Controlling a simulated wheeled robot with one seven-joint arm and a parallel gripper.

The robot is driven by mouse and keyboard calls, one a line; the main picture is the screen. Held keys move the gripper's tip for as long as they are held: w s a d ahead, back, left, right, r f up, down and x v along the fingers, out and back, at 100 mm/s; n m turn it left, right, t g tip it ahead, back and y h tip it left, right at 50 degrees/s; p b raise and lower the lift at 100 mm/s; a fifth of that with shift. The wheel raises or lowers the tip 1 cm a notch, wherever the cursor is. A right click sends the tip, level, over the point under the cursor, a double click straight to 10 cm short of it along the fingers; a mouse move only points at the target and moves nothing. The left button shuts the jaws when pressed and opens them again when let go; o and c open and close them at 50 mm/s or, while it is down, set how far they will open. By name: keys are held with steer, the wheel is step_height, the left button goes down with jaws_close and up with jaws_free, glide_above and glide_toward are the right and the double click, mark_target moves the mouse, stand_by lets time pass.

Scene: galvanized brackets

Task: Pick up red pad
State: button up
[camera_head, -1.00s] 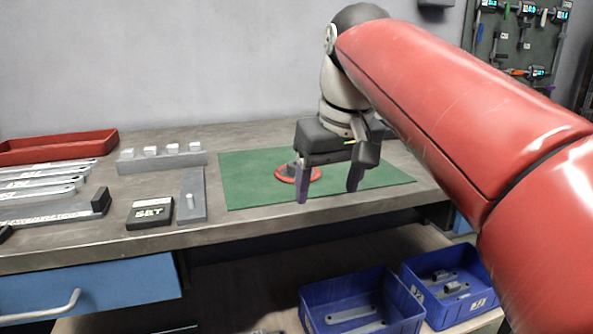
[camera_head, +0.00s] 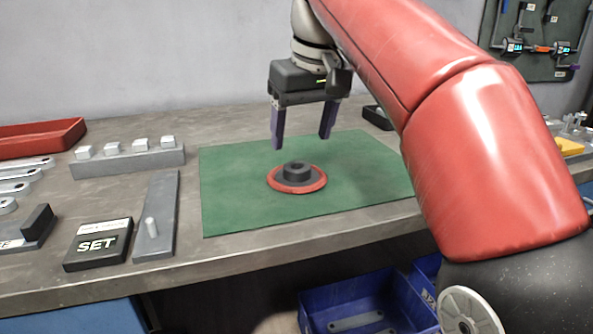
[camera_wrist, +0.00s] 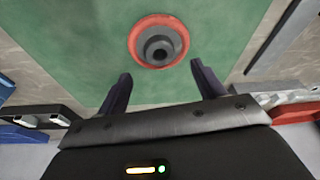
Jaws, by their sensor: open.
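The red pad (camera_head: 320,185) is a round red disc with a dark hub (camera_head: 297,171) on top, lying on the green mat (camera_head: 235,215). It also shows in the wrist view as a red ring (camera_wrist: 136,50), beyond and between my fingertips. My gripper (camera_head: 301,142) is open and empty, with its purple fingers pointing down above and behind the pad, apart from it. The fingers show in the wrist view (camera_wrist: 158,70) too. In the head view nothing covers the pad.
A grey block with several pale cubes (camera_head: 130,160), a flat grey bar with a peg (camera_head: 158,215) and a black SET box (camera_head: 98,245) stand left of the mat. A red tray (camera_head: 40,137) lies behind. Blue bins (camera_head: 350,300) sit below the bench. The mat around the pad is clear.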

mark_target(297, 165)
steer(key=b+x, duration=0.1)
steer(key=x, duration=0.5)
steer(key=shift+f+b, duration=0.15)
steer(key=shift+b, duration=0.25)
steer(key=shift+c, duration=0.3)
steer(key=c, duration=1)
steer(key=shift+c, duration=0.2)
step_height(297, 165, up, 10)
steer(key=p, duration=0.4)
steer(key=shift+p, duration=0.3)
